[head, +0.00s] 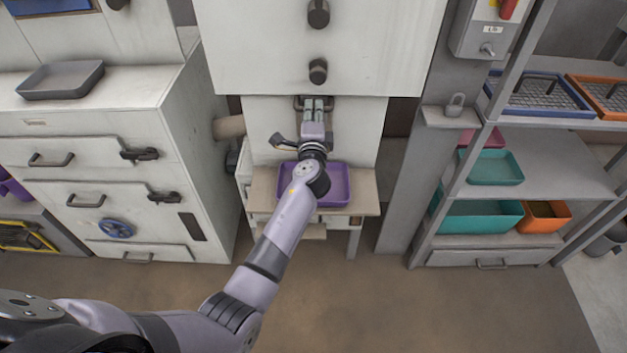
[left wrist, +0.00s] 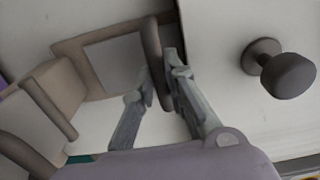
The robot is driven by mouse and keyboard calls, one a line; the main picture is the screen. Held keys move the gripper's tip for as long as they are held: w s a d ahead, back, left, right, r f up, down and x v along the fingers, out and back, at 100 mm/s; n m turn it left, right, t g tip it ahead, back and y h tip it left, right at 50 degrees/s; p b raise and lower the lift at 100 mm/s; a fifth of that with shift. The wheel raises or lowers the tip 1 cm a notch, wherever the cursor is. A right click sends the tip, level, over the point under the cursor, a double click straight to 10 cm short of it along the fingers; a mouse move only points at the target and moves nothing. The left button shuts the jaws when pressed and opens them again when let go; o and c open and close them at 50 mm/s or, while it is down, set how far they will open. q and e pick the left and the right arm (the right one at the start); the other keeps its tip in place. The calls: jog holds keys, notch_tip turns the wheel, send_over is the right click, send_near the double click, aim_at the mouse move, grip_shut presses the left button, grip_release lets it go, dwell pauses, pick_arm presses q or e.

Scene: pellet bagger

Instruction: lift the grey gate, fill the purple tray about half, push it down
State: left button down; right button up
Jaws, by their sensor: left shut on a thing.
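The purple tray (head: 340,190) sits on a small tan stand below the machine's pale front. My left arm crosses in front of the tray and hides part of it; I see no pellets in the part that shows. My left gripper (head: 314,103) is above the tray, shut on the dark handle of the grey gate (head: 298,102). In the left wrist view the handle bar (left wrist: 156,58) lies between the two fingers (left wrist: 160,82). The gate's own edges are hard to make out. My right gripper is not in view.
Dark round knobs (head: 318,72) stick out of the machine above the gripper. The tan stand (head: 262,190) has a narrow free edge beside the tray. A grey post (head: 408,185) and shelves with teal and orange bins (head: 480,217) stand right; drawer cabinets (head: 150,190) stand left.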

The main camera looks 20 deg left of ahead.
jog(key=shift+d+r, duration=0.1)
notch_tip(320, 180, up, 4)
jog(key=p, duration=0.4)
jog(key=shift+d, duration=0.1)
dwell(0.4)
dwell(1.3)
dwell(5.5)
